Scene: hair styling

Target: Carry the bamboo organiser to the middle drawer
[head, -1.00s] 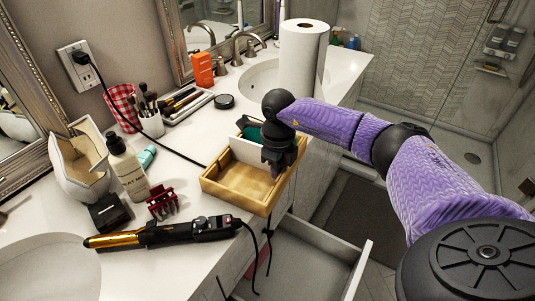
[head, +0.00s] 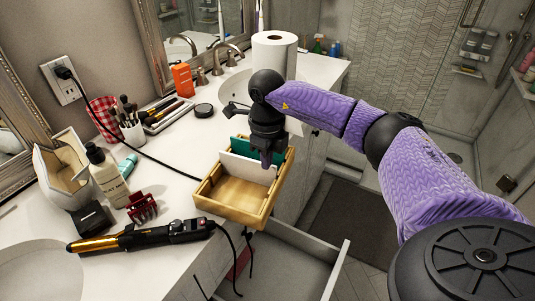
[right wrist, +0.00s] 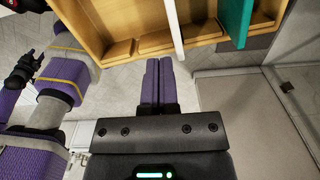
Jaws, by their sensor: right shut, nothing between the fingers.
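The bamboo organiser (head: 232,211) is a light wooden tray with a white divider (head: 247,168) and a teal divider (head: 240,146). It sits at the counter's front edge and seems to overhang it, above the open drawer (head: 290,262). Its front compartment is empty. My right gripper (head: 267,158) points down at its back right part, and the fingers are shut and empty. In the right wrist view the shut fingers (right wrist: 158,83) are just beside the organiser's wall (right wrist: 170,42); contact is unclear. A dark shape at that view's left edge looks like my left gripper (right wrist: 25,68), its jaws unclear.
A curling iron (head: 130,239) with its cord lies left of the organiser. A claw clip (head: 142,207), a bottle (head: 108,175) and a brush cup (head: 131,128) stand further left. A paper towel roll (head: 273,54) stands behind. The drawer interior looks mostly clear.

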